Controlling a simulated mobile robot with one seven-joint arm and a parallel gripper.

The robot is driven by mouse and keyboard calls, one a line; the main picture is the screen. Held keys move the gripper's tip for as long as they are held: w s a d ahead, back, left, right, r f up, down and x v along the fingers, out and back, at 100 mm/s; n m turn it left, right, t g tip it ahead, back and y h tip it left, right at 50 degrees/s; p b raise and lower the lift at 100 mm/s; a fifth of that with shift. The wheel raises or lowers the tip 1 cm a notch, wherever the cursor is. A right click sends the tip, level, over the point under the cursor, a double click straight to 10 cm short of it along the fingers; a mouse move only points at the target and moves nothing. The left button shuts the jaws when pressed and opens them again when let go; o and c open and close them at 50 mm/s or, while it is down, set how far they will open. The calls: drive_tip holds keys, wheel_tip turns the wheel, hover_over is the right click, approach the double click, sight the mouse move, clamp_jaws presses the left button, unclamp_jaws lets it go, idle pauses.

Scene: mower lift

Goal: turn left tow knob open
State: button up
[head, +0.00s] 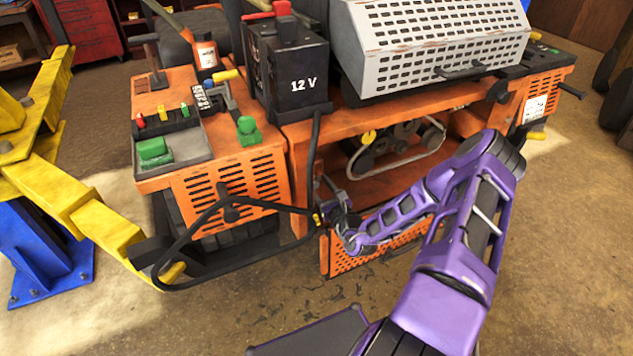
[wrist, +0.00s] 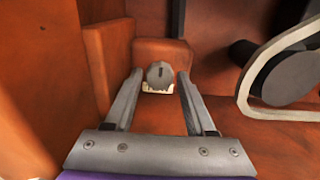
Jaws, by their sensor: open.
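A small grey round knob (wrist: 160,75) with a dark upright mark on its face sits on an orange block in the wrist view. A pale label shows just below it. My gripper (wrist: 160,80) is open, with one finger on each side of the knob. A small gap seems to show on each side, but I cannot tell how deep the fingertips reach. In the head view, my purple arm reaches to the left front post of the orange mower (head: 400,90). The knob cannot be made out there.
A black cable (head: 225,275) loops left of my wrist, near a yellow lift arm (head: 75,205). An orange perforated panel (head: 375,250) hangs below my forearm. In the wrist view, an orange wall stands left and a pulley with a belt (wrist: 275,70) right.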

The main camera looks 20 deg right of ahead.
drive_tip(key=shift+w, duration=0.7)
clamp_jaws()
